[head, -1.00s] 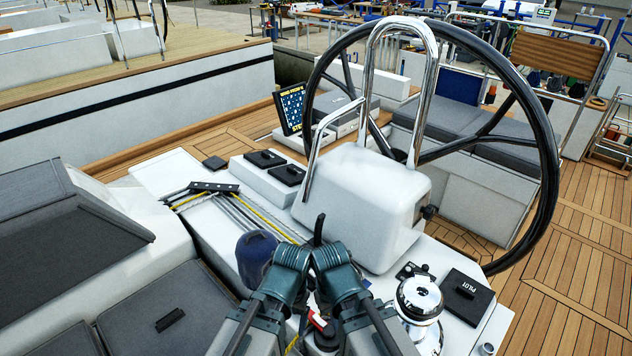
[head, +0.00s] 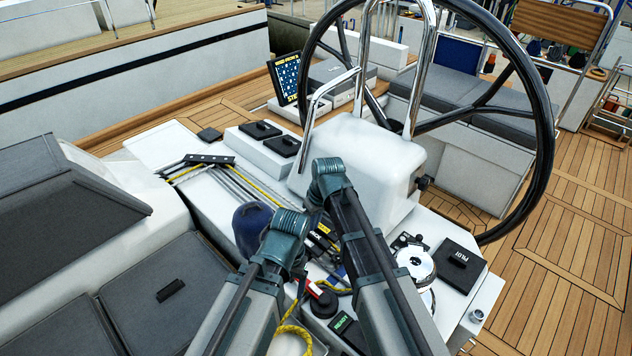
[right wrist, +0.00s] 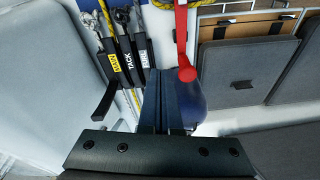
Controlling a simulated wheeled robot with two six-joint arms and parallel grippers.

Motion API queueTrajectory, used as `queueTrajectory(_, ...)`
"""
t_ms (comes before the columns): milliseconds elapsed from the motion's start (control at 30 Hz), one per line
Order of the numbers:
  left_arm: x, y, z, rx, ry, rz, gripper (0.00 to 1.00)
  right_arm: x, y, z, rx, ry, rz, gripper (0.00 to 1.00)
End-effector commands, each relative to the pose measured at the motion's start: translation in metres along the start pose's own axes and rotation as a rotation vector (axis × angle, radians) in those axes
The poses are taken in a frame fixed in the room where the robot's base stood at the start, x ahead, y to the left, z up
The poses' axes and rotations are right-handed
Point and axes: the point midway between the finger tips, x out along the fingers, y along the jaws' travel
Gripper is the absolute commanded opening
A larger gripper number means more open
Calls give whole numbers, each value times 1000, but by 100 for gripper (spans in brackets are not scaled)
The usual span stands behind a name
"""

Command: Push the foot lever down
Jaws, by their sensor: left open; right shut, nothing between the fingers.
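In the right wrist view, a row of black levers lies flat, labelled MAIN (right wrist: 115,62), TACK (right wrist: 128,62) and FURL (right wrist: 143,55). Beside MAIN, an unlabelled black lever (right wrist: 105,98) sticks up; it may be the foot lever, but I cannot read a label on it. My right gripper (right wrist: 165,105) is shut and empty, to the right of that raised lever and apart from it in the picture. In the head view, my right gripper (head: 325,182) is above the lever bank (head: 318,240), its fingertips hidden. My left gripper (head: 285,232) is open, lower, left of the levers.
A red-handled black knob (head: 318,298) and yellow rope (head: 292,332) lie below the grippers. The white pedestal (head: 365,160), steering wheel (head: 545,130) and chrome winch (head: 415,262) are close on the right.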

Motion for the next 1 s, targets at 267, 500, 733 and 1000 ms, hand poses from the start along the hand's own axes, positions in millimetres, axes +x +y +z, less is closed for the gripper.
queueTrajectory(267, -11, -1, 1, 0, 0, 0, 80, -4, 91, -150, -155, 229, -34, 0)
queueTrajectory(500, -13, -1, 1, 1, 0, 0, 80, -8, 125, -191, -210, 314, -25, 0)
queueTrajectory(733, -13, -1, 1, 1, 0, 0, 80, -9, 128, -193, -216, 323, -22, 0)
queueTrajectory(1000, -11, -1, 1, 0, 0, 0, 80, -7, 127, -193, -216, 321, -23, 0)
